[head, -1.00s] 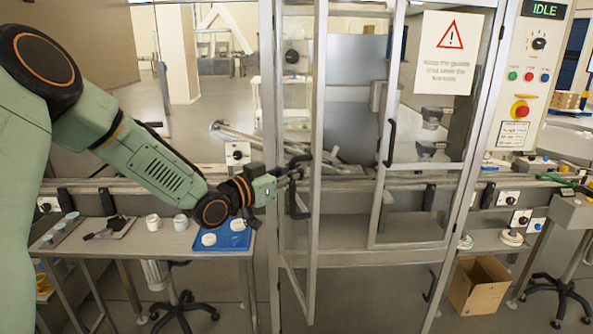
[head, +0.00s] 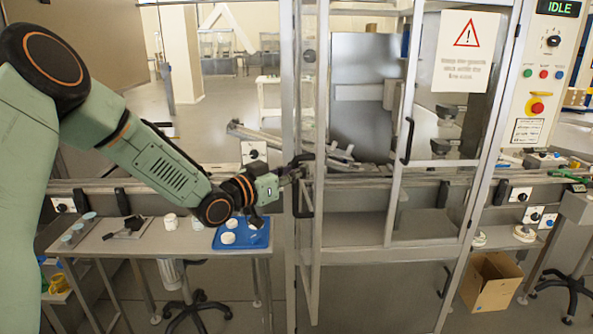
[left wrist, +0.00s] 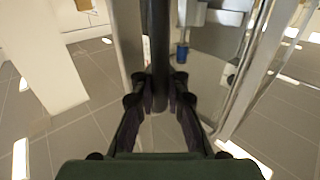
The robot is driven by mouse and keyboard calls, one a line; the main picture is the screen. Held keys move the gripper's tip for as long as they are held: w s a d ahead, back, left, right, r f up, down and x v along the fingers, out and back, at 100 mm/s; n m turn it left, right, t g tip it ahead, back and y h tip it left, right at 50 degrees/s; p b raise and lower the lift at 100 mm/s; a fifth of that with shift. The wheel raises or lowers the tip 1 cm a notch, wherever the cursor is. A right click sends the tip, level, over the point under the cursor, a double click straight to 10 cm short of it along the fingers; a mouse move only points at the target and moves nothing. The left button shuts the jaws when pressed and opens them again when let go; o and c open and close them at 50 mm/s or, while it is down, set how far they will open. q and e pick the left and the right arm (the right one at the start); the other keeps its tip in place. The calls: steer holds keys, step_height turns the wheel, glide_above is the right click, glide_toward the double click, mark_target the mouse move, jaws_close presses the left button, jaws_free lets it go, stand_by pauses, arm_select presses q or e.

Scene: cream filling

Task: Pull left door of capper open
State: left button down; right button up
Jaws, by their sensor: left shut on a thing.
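The capper's left door (head: 320,110) is a tall clear panel in a grey frame. It stands swung out towards me, seen almost edge-on, with the opening to its right uncovered. My left gripper (head: 298,172) is shut on the left door's black handle (head: 305,201). In the left wrist view the dark handle (left wrist: 159,40) runs upright between the fingertips (left wrist: 156,88) of that gripper. The capper's right door (head: 398,90) is closed, with its own black handle (head: 408,141). My right gripper is not in view.
A table (head: 120,242) at the left carries a blue tray (head: 258,240) with white jars, below my left arm. A conveyor rail (head: 350,174) runs through the capper. A control panel (head: 541,90) reading IDLE stands at the right, above a cardboard box (head: 490,285).

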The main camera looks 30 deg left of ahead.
arm_select(q)
steer(key=shift+s+a+f, duration=0.25)
steer(key=shift+s+a, duration=0.2)
steer(key=shift+s, duration=0.05)
steer(key=shift+w+d, duration=0.3)
steer(key=shift+d, duration=0.25)
steer(key=c, duration=1.8)
jaws_free()
steer(key=shift+c, duration=0.2)
steer(key=shift+o, duration=0.8)
steer(key=shift+s+a+r, duration=0.1)
steer(key=shift+s+a, duration=0.05)
steer(key=shift+o, duration=0.2)
steer(key=shift+s+a+r, duration=0.2)
steer(key=shift+s, duration=0.1)
steer(key=v, duration=0.7)
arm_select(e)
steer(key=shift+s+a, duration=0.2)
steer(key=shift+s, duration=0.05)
arm_select(q)
steer(key=shift+w+d, duration=0.1)
steer(key=shift+w, duration=0.1)
